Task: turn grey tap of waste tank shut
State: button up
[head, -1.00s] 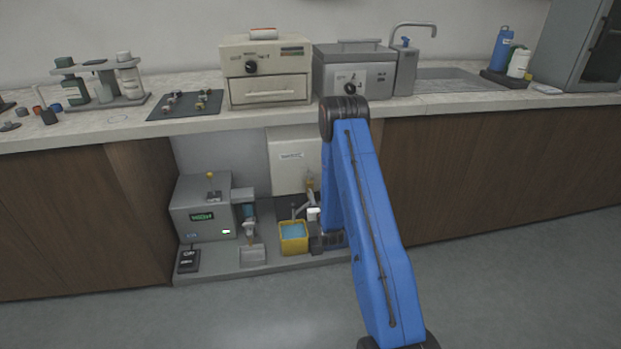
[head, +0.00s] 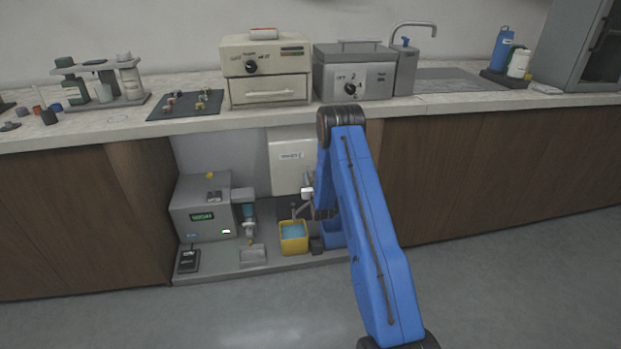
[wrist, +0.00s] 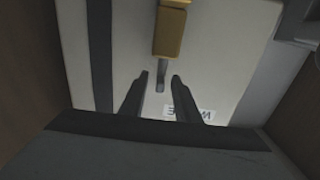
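The waste tank is a pale white box (head: 292,160) in the open bay under the counter. In the wrist view it fills the middle as a pale surface (wrist: 215,55), with its label upside down. A brass tap body (wrist: 170,30) shows at the top of the wrist view, with a short grey tap lever (wrist: 160,76) extending from it toward me. My gripper (wrist: 160,82) is open, with one finger on each side of the lever's end and gaps visible. In the head view my gripper (head: 307,191) is at the tank's lower front and hides the tap.
A grey machine (head: 201,212) with a display stands to the left. Wooden cabinet panels border the bay. The counter (head: 420,102) lies above.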

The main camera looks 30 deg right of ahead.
jog(key=shift+c, duration=0.2)
grip_shut()
jog(key=shift+a+h, duration=0.1)
jog(key=shift+h, duration=0.2)
jog(key=shift+w+a+m+g+h, duration=0.2)
jog(key=shift+m+g+h, duration=0.3)
jog(key=shift+m+h, duration=0.35)
jog(key=m+g+h, duration=0.1)
jog(key=h, duration=0.1)
jog(key=m+g+h, duration=0.4)
jog(key=shift+w+a+m+h, duration=0.25)
jog(key=shift+a+h, duration=0.1)
jog(key=shift+w+a+m+g+h, duration=0.15)
jog(key=shift+m+g+h, duration=0.5)
jog(key=shift+m+g, duration=0.9)
jog(key=shift+w+d+m+g+h, duration=0.15)
jog(key=shift+m+g+h, duration=0.65)
jog(key=shift+g, duration=1.3)
jog(key=shift+w+a+m+g+h, duration=0.1)
jog(key=shift+w+m+g+h, duration=0.3)
jog(key=shift+m+g, duration=1.2)
jog(key=shift+s+g, duration=0.1)
jog(key=shift+g, duration=0.65)
